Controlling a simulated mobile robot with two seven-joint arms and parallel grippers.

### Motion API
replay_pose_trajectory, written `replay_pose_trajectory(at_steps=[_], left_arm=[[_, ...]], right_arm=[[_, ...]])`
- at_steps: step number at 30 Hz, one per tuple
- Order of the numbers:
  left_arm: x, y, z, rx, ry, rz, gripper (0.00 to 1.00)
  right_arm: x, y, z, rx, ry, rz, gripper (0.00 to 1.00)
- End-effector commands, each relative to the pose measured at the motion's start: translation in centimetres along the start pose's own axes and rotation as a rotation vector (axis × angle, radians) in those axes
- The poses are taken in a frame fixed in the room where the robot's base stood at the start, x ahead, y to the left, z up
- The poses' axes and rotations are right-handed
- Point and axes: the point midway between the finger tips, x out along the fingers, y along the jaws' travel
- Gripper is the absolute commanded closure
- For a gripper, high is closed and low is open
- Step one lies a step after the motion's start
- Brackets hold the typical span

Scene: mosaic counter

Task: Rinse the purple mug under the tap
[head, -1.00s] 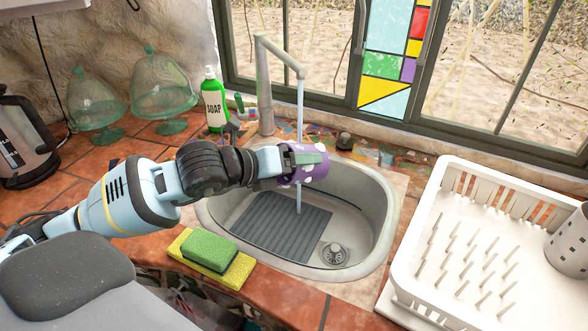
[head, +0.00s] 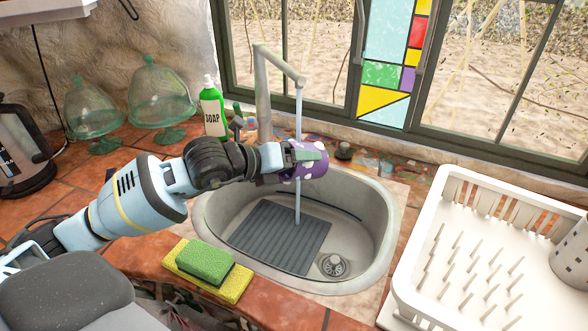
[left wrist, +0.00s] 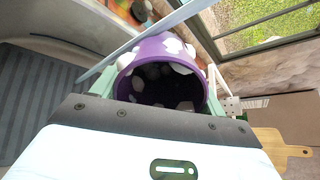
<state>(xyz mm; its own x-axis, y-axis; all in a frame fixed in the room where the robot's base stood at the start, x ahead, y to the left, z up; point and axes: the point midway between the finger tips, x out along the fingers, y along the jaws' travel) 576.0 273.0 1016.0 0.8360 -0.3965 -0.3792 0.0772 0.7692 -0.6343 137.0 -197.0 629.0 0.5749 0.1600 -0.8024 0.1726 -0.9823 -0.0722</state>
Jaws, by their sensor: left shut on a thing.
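The purple mug (head: 314,161) with white spots is held over the sink basin in the head view, in the stream of water (head: 299,120) from the tap (head: 265,85). My left gripper (head: 300,160) is shut on the mug. In the left wrist view the mug (left wrist: 160,50) lies between the two fingers, its dark open mouth facing the camera, so it is tilted on its side. The water stream (left wrist: 150,35) crosses the mug's far side there. My right gripper is not in view.
The sink (head: 375,235) holds a grey ribbed mat (head: 280,237). A white dish rack (head: 420,290) stands at the right. Sponges (head: 207,262) lie at the front edge. A green soap bottle (head: 212,108) and glass domes (head: 160,95) stand behind my left arm.

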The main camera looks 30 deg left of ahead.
Motion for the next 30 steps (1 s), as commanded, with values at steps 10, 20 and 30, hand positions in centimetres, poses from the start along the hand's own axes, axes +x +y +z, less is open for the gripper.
replay_pose_trajectory(at_steps=[10, 20, 30], left_arm=[[2.2, 1.4, 2.5, -0.001, -0.003, -0.001, 0.57], [2.6, 1.6, 3.2, 0.002, -0.002, -0.003, 0.57], [2.6, 1.5, 3.2, 0.002, -0.002, -0.003, 0.57]], right_arm=[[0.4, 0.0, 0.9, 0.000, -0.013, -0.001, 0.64], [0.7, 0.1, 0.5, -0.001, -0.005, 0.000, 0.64], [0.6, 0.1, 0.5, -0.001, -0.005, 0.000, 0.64]])
